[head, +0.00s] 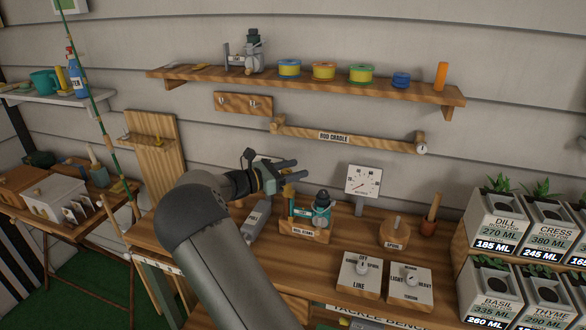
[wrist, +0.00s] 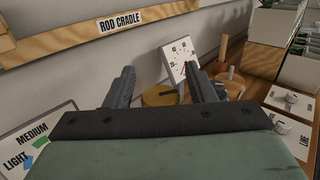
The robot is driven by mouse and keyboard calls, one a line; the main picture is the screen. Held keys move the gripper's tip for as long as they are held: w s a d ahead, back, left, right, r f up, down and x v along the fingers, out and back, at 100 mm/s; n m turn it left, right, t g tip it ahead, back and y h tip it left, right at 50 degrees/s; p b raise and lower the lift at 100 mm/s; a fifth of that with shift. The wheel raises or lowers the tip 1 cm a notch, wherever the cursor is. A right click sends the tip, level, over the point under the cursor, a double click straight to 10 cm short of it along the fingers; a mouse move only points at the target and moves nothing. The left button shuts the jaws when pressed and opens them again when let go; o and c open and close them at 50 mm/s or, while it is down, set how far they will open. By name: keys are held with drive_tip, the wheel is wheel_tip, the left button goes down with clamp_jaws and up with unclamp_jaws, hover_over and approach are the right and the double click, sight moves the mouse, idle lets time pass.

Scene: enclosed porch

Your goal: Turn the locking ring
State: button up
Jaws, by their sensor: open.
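I cannot single out a locking ring for certain in either view. A teal and dark reel (head: 318,212) stands on a wooden block with a label on the bench. A small brass-coloured part (head: 287,191) shows just left of it, below my gripper. My gripper (head: 296,169) is open and empty in the air above the bench, its fingers pointing right. In the wrist view my gripper (wrist: 160,70) shows both dark fingers apart. A round golden-brown disc (wrist: 164,97) lies beyond and between them, apart from them.
A white dial gauge (head: 362,183) stands behind the reel, and also shows in the wrist view (wrist: 180,62). Right of the reel are a wooden peg base (head: 394,234) and two knob boxes (head: 358,278). The rod cradle (head: 345,138) is on the wall. Planters (head: 495,225) fill the right side.

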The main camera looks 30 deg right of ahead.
drive_tip(key=c, duration=1)
